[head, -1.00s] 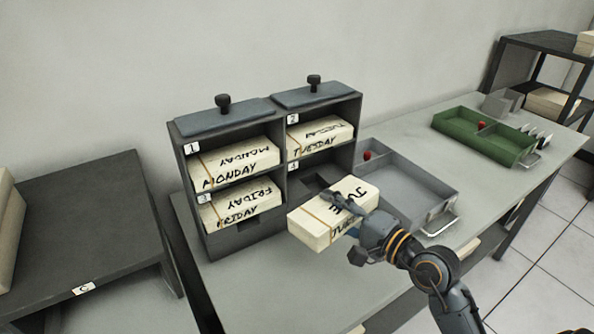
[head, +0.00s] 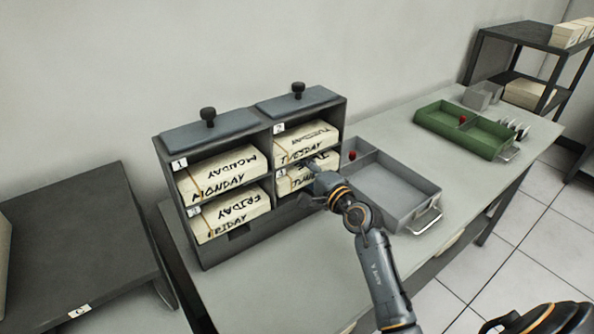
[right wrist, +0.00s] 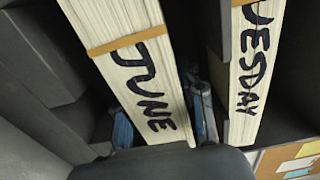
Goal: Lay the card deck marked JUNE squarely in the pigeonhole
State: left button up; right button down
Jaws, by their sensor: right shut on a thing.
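The cream JUNE deck (head: 293,182), with a band around it, is in the lower right pigeonhole of the dark grey rack (head: 164,172), partly hidden by my gripper. My right gripper (head: 312,185) is at that opening, shut on the deck's front part. In the right wrist view my gripper (right wrist: 160,115) has a finger on each side of the JUNE deck (right wrist: 125,60). The TUESDAY deck (head: 308,142) is in the compartment above; its side also shows in the wrist view (right wrist: 248,75). How deep the deck sits is hard to tell. My left gripper is out of view.
MONDAY (head: 215,175) and FRIDAY (head: 232,212) decks fill the left compartments. Two knobbed lids (head: 208,135) top the rack. A grey tray (head: 400,193) stands close right of it, and a green tray (head: 465,128) farther right. The bench front is clear.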

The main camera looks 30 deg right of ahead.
jog(key=shift+w+a, duration=0.15)
jog(key=shift+w, duration=0.55)
jog(key=shift+f, duration=1.65)
jog(key=shift+f+b, duration=0.15)
jog(key=shift+b, duration=0.2)
jog(key=c, duration=0.8)
grip_release()
jog(key=shift+s, duration=0.1)
